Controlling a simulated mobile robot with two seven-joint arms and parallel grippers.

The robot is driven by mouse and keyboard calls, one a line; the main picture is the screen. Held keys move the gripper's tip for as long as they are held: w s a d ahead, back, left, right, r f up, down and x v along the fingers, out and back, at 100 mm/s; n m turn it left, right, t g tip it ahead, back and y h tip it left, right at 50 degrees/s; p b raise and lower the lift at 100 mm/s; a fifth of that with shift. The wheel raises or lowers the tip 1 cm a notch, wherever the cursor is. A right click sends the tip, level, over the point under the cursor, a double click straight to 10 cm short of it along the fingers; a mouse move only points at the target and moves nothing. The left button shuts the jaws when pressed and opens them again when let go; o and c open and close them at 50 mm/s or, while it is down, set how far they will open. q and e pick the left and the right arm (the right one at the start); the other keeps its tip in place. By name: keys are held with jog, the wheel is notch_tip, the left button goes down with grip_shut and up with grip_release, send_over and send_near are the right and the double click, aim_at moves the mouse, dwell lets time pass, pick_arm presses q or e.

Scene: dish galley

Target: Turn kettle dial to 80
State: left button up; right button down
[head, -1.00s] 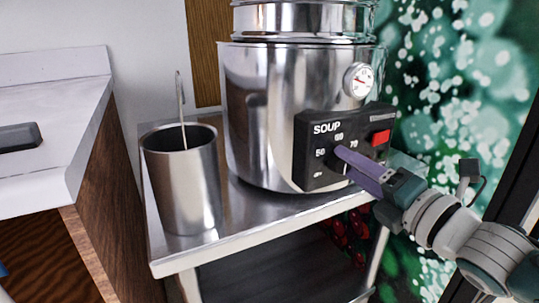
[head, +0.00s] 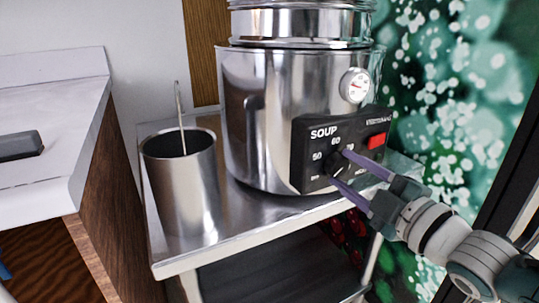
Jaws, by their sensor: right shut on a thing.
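The steel kettle (head: 262,110) stands on a metal stand and has a black control panel (head: 308,152) marked SOUP. The panel's dark dial (head: 337,164) sits among white figures, of which 50, 60 and 70 show. The figure 80 cannot be made out; the purple fingers cover part of the right side. My right gripper (head: 339,167) comes in from the lower right and is shut on the dial, one finger above it and one below. Where the dial's mark points is too small to tell. My left gripper is not in view.
A red switch (head: 376,141) is on the panel above my right gripper, and a round gauge (head: 355,85) is higher on the kettle. A steel canister (head: 182,190) with a thin handle stands left on the stand (head: 240,222). A white counter (head: 50,130) is at far left.

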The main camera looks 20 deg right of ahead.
jog(key=m, duration=0.6)
jog(key=shift+a+p, duration=0.1)
jog(key=shift+p, duration=0.25)
jog(key=m, duration=0.6)
jog(key=shift+a+f+m, duration=0.1)
jog(key=shift+m, duration=0.3)
jog(key=m, duration=0.6)
jog(key=shift+a, duration=0.1)
jog(key=m, duration=0.4)
jog(key=shift+a+m+b, duration=0.1)
jog(key=shift+m+b, duration=0.2)
jog(key=shift+m, duration=0.7)
